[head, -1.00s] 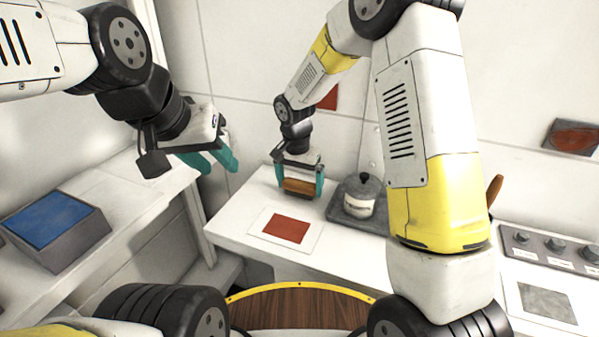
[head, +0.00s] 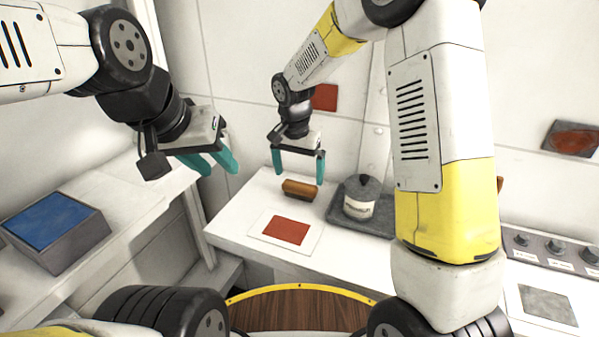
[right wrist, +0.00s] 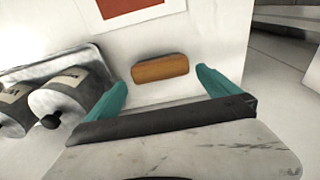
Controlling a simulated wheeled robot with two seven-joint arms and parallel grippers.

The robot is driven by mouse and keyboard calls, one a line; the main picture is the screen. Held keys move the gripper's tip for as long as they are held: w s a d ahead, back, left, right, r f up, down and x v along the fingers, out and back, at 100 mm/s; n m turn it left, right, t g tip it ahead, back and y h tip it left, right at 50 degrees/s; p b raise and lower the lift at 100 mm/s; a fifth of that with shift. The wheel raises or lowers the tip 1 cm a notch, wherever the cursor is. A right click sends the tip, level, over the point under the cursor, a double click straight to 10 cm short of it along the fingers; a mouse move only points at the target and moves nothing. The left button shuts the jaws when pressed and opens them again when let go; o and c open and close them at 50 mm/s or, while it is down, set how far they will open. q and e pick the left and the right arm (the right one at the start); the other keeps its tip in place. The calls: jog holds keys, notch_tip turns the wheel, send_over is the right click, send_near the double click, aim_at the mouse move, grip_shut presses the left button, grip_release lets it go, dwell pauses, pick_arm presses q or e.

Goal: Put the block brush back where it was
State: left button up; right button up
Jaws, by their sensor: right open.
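The block brush (head: 299,190), a small block with an orange-brown top, lies on the white counter behind the red square. It also shows in the right wrist view (right wrist: 160,69), between and beyond the fingertips. My right gripper (head: 298,180) is open and empty, raised just above the brush, with a teal finger on either side. My left gripper (head: 222,166) is off to the left, in the air over the gap beside the left shelf; its teal fingers look apart, with nothing between them.
A red square on a white sheet (head: 258,235) lies in front of the brush. A blue-topped box (head: 75,243) sits on the left shelf. A knob panel (head: 520,244) is at far right.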

aim_at(298, 187)
jog(key=s+d+r+n+t+y, duration=0.1)
jog(key=s+d+r, duration=0.35)
jog(key=r, duration=0.35)
jog(key=s+d+r+n+t+y, duration=0.1)
jog(key=s+d+r, duration=0.35)
jog(key=r, duration=0.35)
jog(key=s+d+r+n+t, duration=0.1)
jog(key=s+d, duration=0.1)
jog(key=s, duration=0.5)
jog(key=s+d+n+t, duration=0.2)
jog(key=s+d, duration=0.1)
jog(key=s, duration=0.4)
jog(key=shift+s+d+r+y, duration=0.25)
jog(key=shift+s+r+y, duration=0.05)
jog(key=shift+r+y, duration=0.1)
